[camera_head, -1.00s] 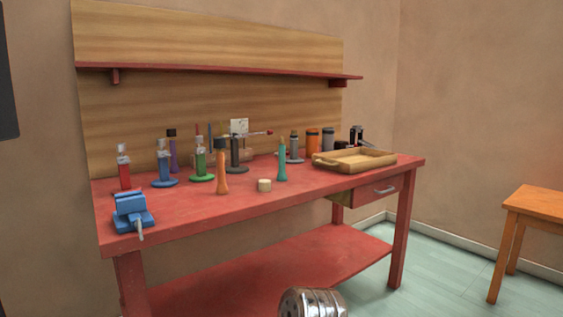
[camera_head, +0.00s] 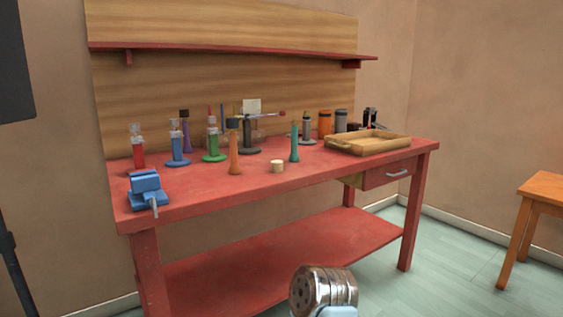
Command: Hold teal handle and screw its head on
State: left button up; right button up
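The teal handle (camera_head: 294,145) stands upright on the red workbench (camera_head: 225,187), right of its middle. A small pale cylindrical piece (camera_head: 277,166) lies on the bench just left of the teal handle; I cannot tell for sure whether it is the head. Neither of my grippers shows in the head view. A round metallic part (camera_head: 323,287) at the bottom edge seems to belong to my own arm, well in front of the bench.
A blue vise (camera_head: 147,190) sits at the front left corner. A wooden tray (camera_head: 366,144) is at the right. The bench's front middle is clear.

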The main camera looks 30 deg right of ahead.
aim_at(294, 157)
jog(key=u, duration=0.25)
jog(key=l+u, duration=0.4)
jog(key=l, duration=0.25)
jog(key=k+l+u, duration=0.1)
jog(key=l+u, duration=0.35)
jog(key=l, duration=0.15)
jog(key=k+l, duration=0.1)
jog(key=l, duration=0.35)
jog(key=k+l, duration=0.1)
jog(key=l, duration=0.35)
jog(key=k+l+u, duration=0.1)
jog(key=l, duration=0.35)
jog(key=k+l, duration=0.1)
jog(key=l, duration=0.35)
jog(key=k+l, duration=0.1)
jog(key=l, duration=0.35)
jog(key=u, duration=0.05)
